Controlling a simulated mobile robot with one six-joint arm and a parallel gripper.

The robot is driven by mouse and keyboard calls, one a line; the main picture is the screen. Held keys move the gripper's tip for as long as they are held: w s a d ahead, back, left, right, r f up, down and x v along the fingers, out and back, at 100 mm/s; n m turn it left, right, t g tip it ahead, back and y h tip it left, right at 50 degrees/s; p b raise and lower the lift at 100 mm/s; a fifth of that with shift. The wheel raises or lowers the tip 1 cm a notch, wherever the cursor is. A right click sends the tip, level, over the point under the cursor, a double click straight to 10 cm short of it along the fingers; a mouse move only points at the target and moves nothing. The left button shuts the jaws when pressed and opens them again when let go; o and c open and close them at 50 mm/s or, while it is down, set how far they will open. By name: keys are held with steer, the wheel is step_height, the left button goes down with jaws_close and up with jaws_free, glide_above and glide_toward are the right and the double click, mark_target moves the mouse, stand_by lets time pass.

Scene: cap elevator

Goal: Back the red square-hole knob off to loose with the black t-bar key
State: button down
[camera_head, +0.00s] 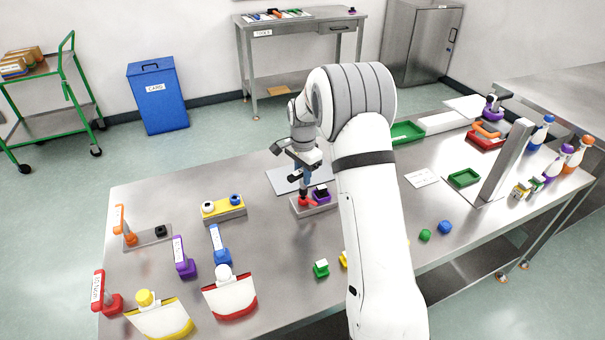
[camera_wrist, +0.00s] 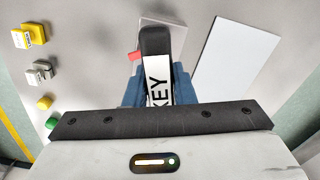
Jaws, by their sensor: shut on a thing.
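My gripper (camera_head: 305,177) reaches down over a grey block (camera_head: 318,209) near the middle of the table. It is shut on the black t-bar key (camera_wrist: 155,42), whose white KEY label shows between my blue fingers in the wrist view. The red knob (camera_head: 305,202) sits on the block directly below my fingers; a bit of red also shows beside the key in the wrist view (camera_wrist: 134,56). The key's lower end and the knob's square hole are hidden, so I cannot tell how far the key is seated.
A yellow block (camera_head: 222,209) with white and blue tops is to the left. Several labelled tools and pouches fill the front left. Green trays (camera_head: 464,178) and a grey post (camera_head: 507,160) stand right.

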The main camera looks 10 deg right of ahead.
steer(key=shift+f+b, duration=0.6)
steer(key=shift+f, duration=0.35)
stand_by(0.5)
steer(key=shift+s, duration=0.1)
